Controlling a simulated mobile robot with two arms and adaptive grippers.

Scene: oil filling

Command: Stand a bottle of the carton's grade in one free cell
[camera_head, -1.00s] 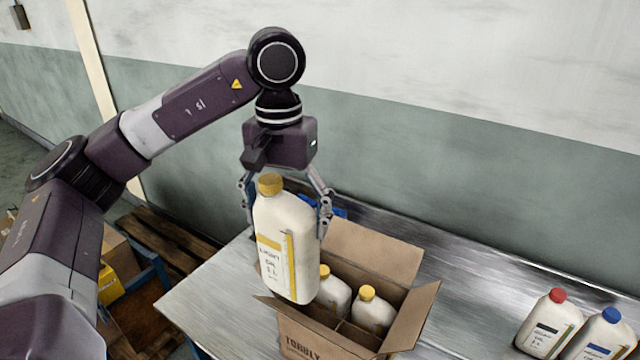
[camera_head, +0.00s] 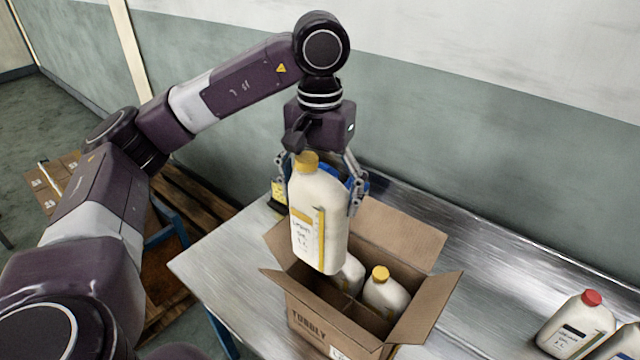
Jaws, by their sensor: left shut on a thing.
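My left gripper (camera_head: 318,183) is shut on a white bottle (camera_head: 320,225) with a yellow cap and a yellow-banded label. The bottle hangs upright, its lower end over the left part of the open carton (camera_head: 330,325). Whether its base is below the carton's rim I cannot tell. Inside the carton stand two white bottles; the right one (camera_head: 386,294) has a yellow cap, and the other (camera_head: 349,274) is partly hidden behind the held bottle. Dividers show between the cells, and the front cells look empty. My right gripper is not in view.
The carton's flaps (camera_head: 428,310) are spread open. A red-capped bottle (camera_head: 577,326) and a partly cut-off bottle (camera_head: 622,345) stand on the metal table (camera_head: 490,270) at right. The wall is close behind.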

